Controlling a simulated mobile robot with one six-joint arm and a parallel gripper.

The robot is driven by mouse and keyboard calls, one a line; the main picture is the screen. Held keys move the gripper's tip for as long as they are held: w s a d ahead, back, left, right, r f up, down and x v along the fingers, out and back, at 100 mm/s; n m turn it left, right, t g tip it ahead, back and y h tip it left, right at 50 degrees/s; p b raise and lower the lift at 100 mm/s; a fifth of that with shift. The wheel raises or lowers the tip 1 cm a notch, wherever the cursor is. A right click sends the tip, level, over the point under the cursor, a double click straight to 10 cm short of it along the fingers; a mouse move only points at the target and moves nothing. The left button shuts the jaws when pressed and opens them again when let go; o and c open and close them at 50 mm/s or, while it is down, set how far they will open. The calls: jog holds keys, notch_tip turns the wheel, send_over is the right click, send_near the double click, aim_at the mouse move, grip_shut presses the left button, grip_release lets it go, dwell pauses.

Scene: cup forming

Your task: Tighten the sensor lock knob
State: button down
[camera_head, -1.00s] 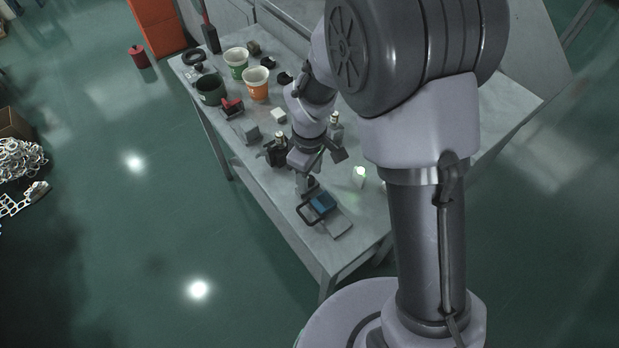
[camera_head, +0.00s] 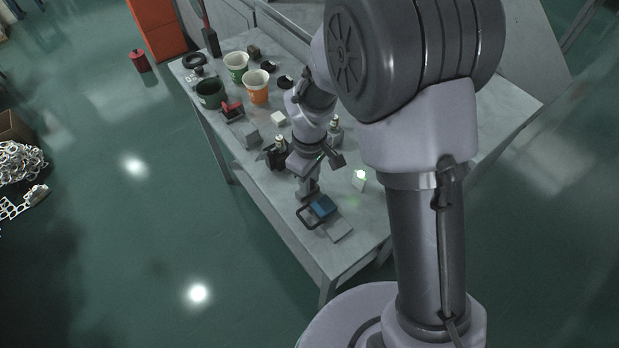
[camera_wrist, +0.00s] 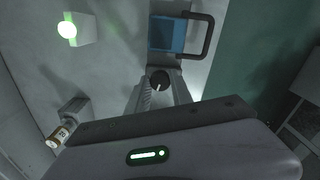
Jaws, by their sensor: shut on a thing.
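A dark round knob-like piece (camera_wrist: 159,81) shows between the fingertips of my gripper (camera_wrist: 160,92) in the wrist view, and my gripper is shut on it. I take it for the sensor lock knob; its underside and mount are hidden. In the head view my gripper (camera_head: 308,192) points down at the table, close behind a blue block (camera_head: 323,206) with a dark loop handle. The blue block also shows in the wrist view (camera_wrist: 167,35), just beyond the fingertips and apart from them. The knob cannot be made out in the head view.
A white block with a lit green lamp (camera_head: 360,178) stands to the right on the grey table (camera_head: 350,255). A small bottle (camera_head: 335,132) stands behind. Green (camera_head: 236,66) and orange-white (camera_head: 257,88) cups stand farther back. The table's front edge is close to the blue block.

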jog(key=m, duration=0.5)
jog(key=shift+b, duration=0.35)
jog(key=m+b, duration=0.1)
jog(key=m, duration=0.3)
jog(key=shift+a+m, duration=0.1)
jog(key=shift+m, duration=0.2)
jog(key=m+b, duration=0.1)
jog(key=m, duration=0.3)
jog(key=shift+m, duration=0.3)
jog(key=shift+m+b, duration=0.6)
jog(key=shift+m, duration=1.6)
jog(key=c, duration=1.1)
grip_release()
